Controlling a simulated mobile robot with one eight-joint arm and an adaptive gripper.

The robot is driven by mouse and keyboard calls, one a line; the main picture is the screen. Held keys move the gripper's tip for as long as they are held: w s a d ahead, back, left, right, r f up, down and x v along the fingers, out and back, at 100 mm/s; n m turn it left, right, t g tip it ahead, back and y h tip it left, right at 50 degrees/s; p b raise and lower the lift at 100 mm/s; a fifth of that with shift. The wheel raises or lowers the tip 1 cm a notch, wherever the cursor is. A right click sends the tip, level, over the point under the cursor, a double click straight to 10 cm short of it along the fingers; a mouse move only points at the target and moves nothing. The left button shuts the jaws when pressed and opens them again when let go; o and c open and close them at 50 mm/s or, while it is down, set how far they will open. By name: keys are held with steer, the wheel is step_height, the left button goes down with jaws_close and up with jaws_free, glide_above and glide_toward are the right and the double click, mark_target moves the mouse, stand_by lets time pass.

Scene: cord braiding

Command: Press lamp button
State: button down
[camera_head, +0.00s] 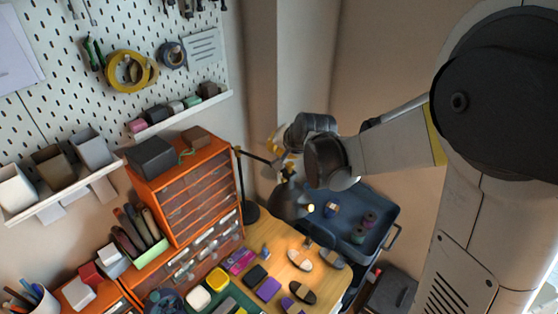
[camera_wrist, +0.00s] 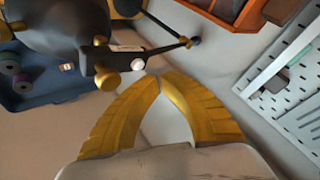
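The black desk lamp (camera_head: 287,203) stands behind the wooden table, its shade tilted down beside my wrist. A bright spot shows at the shade's rim, and the tabletop under it is warmly lit. In the wrist view the dark lamp shade (camera_wrist: 62,22) fills the upper left, with a thin black arm and brass knobs. A small pale round piece (camera_wrist: 138,65), possibly the button, sits just left of my fingertips; contact cannot be told. My gripper (camera_wrist: 161,75) has yellow fingers with tips together and nothing between them. In the head view my gripper (camera_head: 277,140) is partly hidden by my wrist.
An orange drawer cabinet (camera_head: 205,190) stands left of the lamp, below a white pegboard (camera_head: 90,75) with tools. A blue tray cart (camera_head: 375,205) with spools is at the right. The wooden table (camera_head: 272,240) holds several small items.

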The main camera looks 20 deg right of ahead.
steer(key=shift+r+p, duration=1.5)
steer(key=shift+r, duration=0.85)
steer(key=shift+f, duration=0.1)
steer(key=s+f+n+b, duration=0.2)
steer(key=s+f+b, duration=0.3)
steer(key=s+b, duration=0.2)
steer(key=s+f+n+g+h+b, duration=0.1)
steer(key=s+f+b, duration=0.5)
steer(key=s, duration=0.6)
steer(key=s+f+n+g+b, duration=0.1)
steer(key=s+f+n+b, duration=0.3)
steer(key=s+f+b, duration=0.2)
steer(key=s+b, duration=0.2)
steer(key=s, duration=0.1)
steer(key=shift+s+d+f, duration=0.2)
steer(key=shift+s+f, duration=0.05)
steer(key=shift+s, duration=0.1)
